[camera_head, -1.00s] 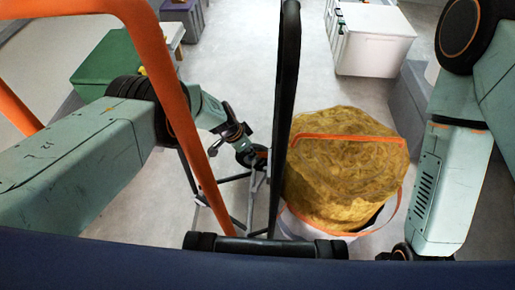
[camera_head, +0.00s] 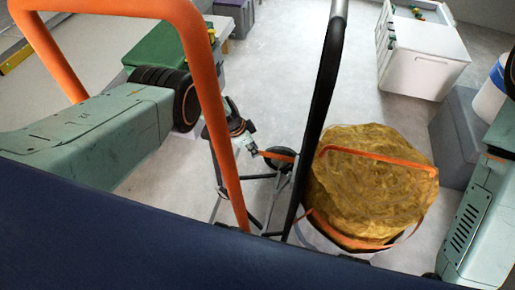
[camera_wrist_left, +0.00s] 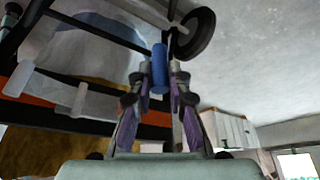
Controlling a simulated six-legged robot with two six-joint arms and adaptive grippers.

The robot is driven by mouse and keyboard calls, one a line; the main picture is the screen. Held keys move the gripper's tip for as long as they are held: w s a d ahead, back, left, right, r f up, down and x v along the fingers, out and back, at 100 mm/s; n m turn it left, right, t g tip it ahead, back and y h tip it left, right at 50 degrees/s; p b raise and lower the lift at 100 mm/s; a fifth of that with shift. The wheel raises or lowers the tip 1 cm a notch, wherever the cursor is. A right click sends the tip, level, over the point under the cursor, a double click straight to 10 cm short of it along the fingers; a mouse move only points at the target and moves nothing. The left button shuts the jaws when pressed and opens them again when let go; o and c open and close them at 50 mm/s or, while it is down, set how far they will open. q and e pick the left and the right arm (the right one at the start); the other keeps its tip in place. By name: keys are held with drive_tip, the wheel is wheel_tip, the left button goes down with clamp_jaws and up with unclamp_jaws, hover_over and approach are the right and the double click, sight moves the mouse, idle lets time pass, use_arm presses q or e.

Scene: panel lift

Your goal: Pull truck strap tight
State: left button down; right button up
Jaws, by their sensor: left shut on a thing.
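A large golden-brown rounded load (camera_head: 365,195) stands in a pale container at right of centre in the head view. An orange strap (camera_head: 385,158) runs across its upper part, with another orange band low on it. My left gripper (camera_head: 252,148) is left of the load, behind the orange frame tube. In the left wrist view its fingers (camera_wrist_left: 160,85) are shut on a blue cylinder (camera_wrist_left: 160,68). A short orange strip shows at the gripper's tip in the head view; whether it joins the strap is hidden. My right gripper is out of view; only its arm shows at right.
An orange tube frame (camera_head: 208,80) and a black bar (camera_head: 325,90) stand close in front. A small wheel (camera_head: 280,157) is beside the left gripper. A white box (camera_head: 425,62) and a green-topped table (camera_head: 160,50) stand farther back. Open floor lies between them.

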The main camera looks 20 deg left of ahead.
use_arm(q)
drive_tip(key=c, duration=1.5)
unclamp_jaws()
drive_tip(key=shift+w+a, duration=0.1)
drive_tip(key=shift+a, duration=0.35)
drive_tip(key=shift+o, duration=1.1)
drive_tip(key=shift+d, duration=0.25)
drive_tip(key=shift+r, duration=0.1)
drive_tip(key=v, duration=0.7)
drive_tip(key=shift+r, duration=0.2)
